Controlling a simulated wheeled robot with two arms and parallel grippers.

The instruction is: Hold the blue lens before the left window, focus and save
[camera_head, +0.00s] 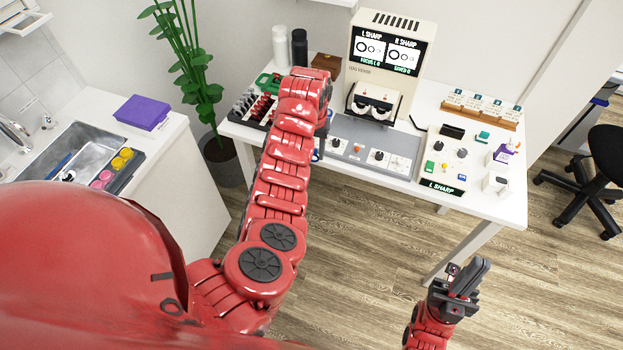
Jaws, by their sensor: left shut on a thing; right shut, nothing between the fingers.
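My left arm reaches over the white table, and its gripper (322,128) is mostly hidden behind the arm. A small blue edge, likely the blue lens (316,155), shows beside it, held in the shut fingers; its exact pose is hidden. The cream eye-test machine (391,50) stands at the back, with a viewer with two windows (374,103) below its screen (387,52). The screen reads L SHARP and R SHARP, with smaller text beneath. The control box (452,160) at right has knobs, coloured buttons and a display (443,187) reading L SHARP. My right gripper (477,275) is shut and empty, over the floor before the table.
A grey panel (345,128) with knobs lies before the machine. A rack (250,108) of dark and red items stands left of my arm. A sink counter and plant (185,60) are left; a chair (600,165) is far right.

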